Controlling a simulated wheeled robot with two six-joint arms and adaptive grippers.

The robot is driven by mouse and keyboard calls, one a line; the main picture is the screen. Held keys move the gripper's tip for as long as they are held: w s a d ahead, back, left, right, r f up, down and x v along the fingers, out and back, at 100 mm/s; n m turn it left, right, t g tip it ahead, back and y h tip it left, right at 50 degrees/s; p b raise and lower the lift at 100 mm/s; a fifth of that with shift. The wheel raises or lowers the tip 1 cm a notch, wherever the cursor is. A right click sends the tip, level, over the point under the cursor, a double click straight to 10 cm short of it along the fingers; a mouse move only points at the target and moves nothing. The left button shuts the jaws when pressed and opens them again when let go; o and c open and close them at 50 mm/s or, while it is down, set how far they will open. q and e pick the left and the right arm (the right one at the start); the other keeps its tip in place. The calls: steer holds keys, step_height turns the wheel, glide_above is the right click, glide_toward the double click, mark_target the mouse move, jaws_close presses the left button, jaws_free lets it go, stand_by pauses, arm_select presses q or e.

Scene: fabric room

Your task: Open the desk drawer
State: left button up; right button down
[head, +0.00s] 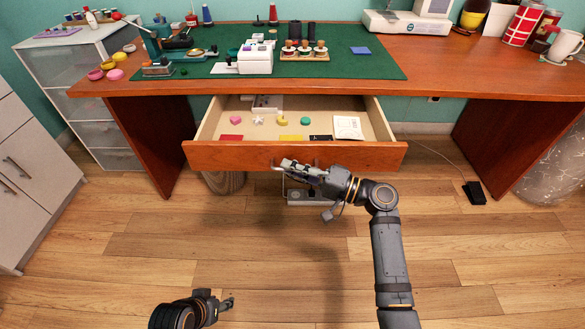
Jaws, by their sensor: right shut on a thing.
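The desk drawer (230,155) is pulled well out from under the wooden desk (440,65), and its inside shows. My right gripper (287,166) is at the middle of the drawer front, shut on the drawer handle (308,166); the fingers hide part of the handle. My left gripper (229,303) is low at the bottom of the view, over the floor, well away from the drawer. Its fingers are too small and dark to tell whether they are open or shut.
The drawer holds a pink heart (236,120), a white star (258,120), a green piece (306,121) and a white card (348,127). A white drawer cabinet (90,75) stands left. A black adapter (474,192) lies on the floor at right. The front floor is mostly clear.

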stand_by(0.3)
steer(key=c, duration=1.4)
jaws_free()
steer(key=shift+c, duration=0.2)
steer(key=shift+d, duration=0.1)
steer(key=v, duration=1.2)
